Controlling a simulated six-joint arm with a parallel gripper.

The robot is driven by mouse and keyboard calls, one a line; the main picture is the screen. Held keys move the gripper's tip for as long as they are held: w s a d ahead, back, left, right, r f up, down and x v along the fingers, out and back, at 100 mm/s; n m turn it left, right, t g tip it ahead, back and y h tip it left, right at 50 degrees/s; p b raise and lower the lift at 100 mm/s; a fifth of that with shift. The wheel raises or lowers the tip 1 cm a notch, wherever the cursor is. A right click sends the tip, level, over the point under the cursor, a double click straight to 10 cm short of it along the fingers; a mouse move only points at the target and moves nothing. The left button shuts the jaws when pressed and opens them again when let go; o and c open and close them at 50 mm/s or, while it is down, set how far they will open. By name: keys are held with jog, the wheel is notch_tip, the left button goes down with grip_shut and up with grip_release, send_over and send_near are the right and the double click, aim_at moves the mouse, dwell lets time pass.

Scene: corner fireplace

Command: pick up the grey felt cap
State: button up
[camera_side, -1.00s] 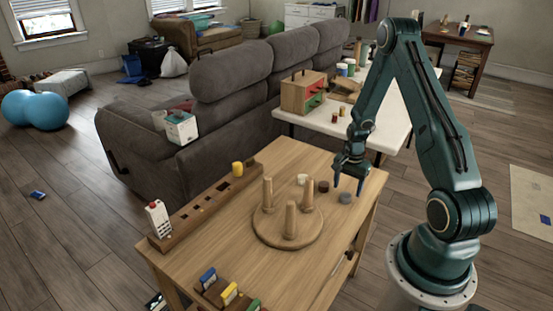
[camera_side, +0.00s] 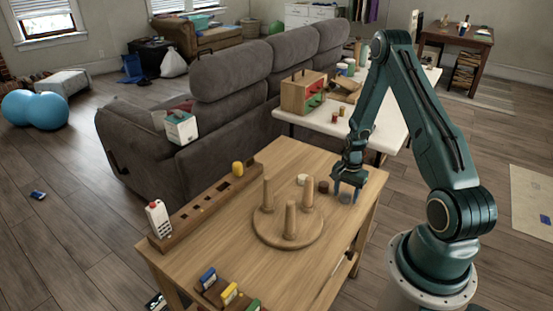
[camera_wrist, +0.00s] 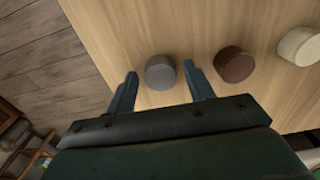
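The grey felt cap (camera_wrist: 160,74) is a short round disc lying on the wooden table (camera_wrist: 150,25). In the wrist view it lies between the open fingers of my gripper (camera_wrist: 160,84), a little beyond the tips, with no clear contact. In the side view the cap (camera_side: 345,198) shows low between the fingers of my gripper (camera_side: 347,192), which points down close above the table. The fingers partly cover the cap there.
A brown cap (camera_wrist: 233,64) lies just right of the right finger, and a cream cap (camera_wrist: 300,46) lies farther right. A round base with wooden pegs (camera_side: 288,232) stands left of my gripper. The table's edge is close on the cap's other side.

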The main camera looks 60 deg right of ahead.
aim_at(342, 195)
jog(key=c, duration=0.6)
jog(key=shift+r, duration=0.15)
notch_tip(342, 195, up, 20)
dwell(0.7)
dwell(0.5)
jog(key=w+a+r+n, duration=0.2)
jog(key=w+a+n, duration=0.8)
jog(key=w+a, duration=0.8)
jog(key=shift+a+r, duration=0.35)
jog(key=shift+a, duration=0.85)
